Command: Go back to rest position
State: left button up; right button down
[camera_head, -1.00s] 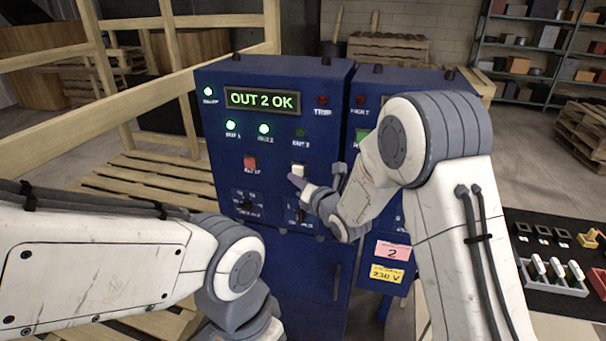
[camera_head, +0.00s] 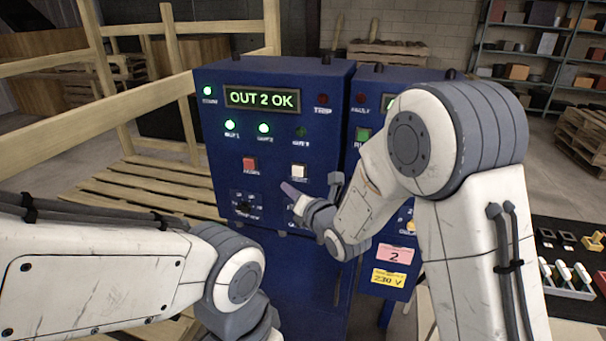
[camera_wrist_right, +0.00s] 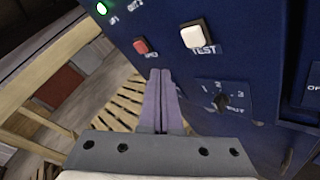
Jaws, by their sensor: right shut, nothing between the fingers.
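My right gripper (camera_head: 287,187) is shut and empty in front of the blue control cabinet (camera_head: 215,150). In the right wrist view its two fingers (camera_wrist_right: 160,72) lie together, apart from the panel, below the red button (camera_wrist_right: 141,46) and the white TEST button (camera_wrist_right: 196,34). A rotary selector knob (camera_wrist_right: 222,101) is to their right. The cabinet's display (camera_head: 262,99) reads "OUT 2 OK". Several green lamps are lit. My left arm comes in at the lower left; its gripper is out of the picture.
A second blue cabinet with a pink label (camera_head: 394,253) stands behind my right arm. A wooden pallet (camera_head: 150,185) and timber frame are at the left. At the right, a dark table (camera_head: 570,300) carries a tray with white-handled parts. Shelves (camera_head: 540,50) stand behind.

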jog(key=s+d+f+m+g+h, duration=0.1)
jog(key=s+d+m+g+h, duration=0.1)
jog(key=s+m+g, duration=0.3)
jog(key=s+d+f+m+g+h, duration=0.2)
jog(key=s+m+g, duration=0.2)
jog(key=s+m, duration=0.9)
jog(key=s+d+f+m+g+h, duration=0.1)
jog(key=s+m+g, duration=0.4)
jog(key=s, duration=1.4)
jog(key=d+m+h, duration=0.1)
jog(key=m, duration=0.2)
jog(key=shift+s+f+m+g, duration=0.3)
jog(key=shift+m, duration=0.1)
